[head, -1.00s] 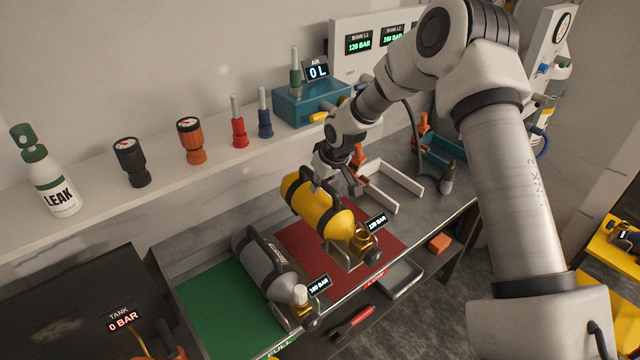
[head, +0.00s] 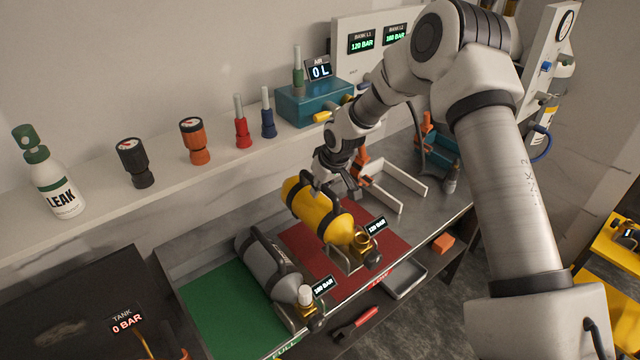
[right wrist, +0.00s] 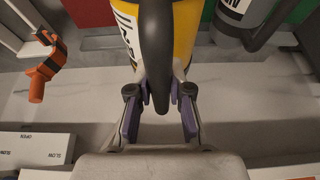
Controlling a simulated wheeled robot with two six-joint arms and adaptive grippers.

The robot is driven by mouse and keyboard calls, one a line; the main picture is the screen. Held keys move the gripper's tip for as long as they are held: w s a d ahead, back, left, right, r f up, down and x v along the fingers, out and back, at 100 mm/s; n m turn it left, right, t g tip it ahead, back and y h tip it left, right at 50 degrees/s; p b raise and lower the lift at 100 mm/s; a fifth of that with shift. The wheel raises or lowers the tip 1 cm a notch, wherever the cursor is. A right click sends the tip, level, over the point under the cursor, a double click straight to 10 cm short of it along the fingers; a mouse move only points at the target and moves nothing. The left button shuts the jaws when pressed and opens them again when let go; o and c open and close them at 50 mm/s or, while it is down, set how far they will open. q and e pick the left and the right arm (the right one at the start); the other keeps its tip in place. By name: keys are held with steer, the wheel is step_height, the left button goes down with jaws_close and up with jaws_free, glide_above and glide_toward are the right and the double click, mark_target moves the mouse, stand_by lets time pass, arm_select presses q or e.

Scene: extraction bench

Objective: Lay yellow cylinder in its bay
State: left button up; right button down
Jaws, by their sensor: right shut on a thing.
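The yellow cylinder (head: 325,217) lies on its side with its brass valve toward the front edge, over the red mat (head: 378,261) marked LOW. Its label reads 120 BAR. I cannot tell whether it touches the mat. My right gripper (head: 330,184) is above it, shut on its black handle. In the right wrist view, the dark handle (right wrist: 155,50) sits between the purple pads of the gripper (right wrist: 159,112), with the yellow body (right wrist: 182,35) behind. The cylinder hides part of the red mat. My left gripper is out of view.
A grey cylinder (head: 268,264) marked 180 BAR lies close to the left, by the green mat (head: 215,315) marked FULL. White rails (head: 408,180) stand behind on the right. A shelf (head: 100,205) with gauges and a LEAK bottle (head: 55,190) runs along the wall.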

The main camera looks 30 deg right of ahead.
mark_target(332, 193)
steer(key=shift+w+f+b, duration=0.2)
steer(key=shift+f+b, duration=2.65)
steer(key=shift+f, duration=2.35)
steer(key=c, duration=1)
jaws_free()
steer(key=shift+s, duration=0.25)
steer(key=shift+s+a+f, duration=0.1)
steer(key=shift+s+f, duration=0.05)
steer(key=shift+f, duration=0.05)
steer(key=shift+r, duration=0.45)
steer(key=v, duration=1.1)
steer(key=shift+s+r, duration=0.1)
steer(key=shift+r, duration=0.15)
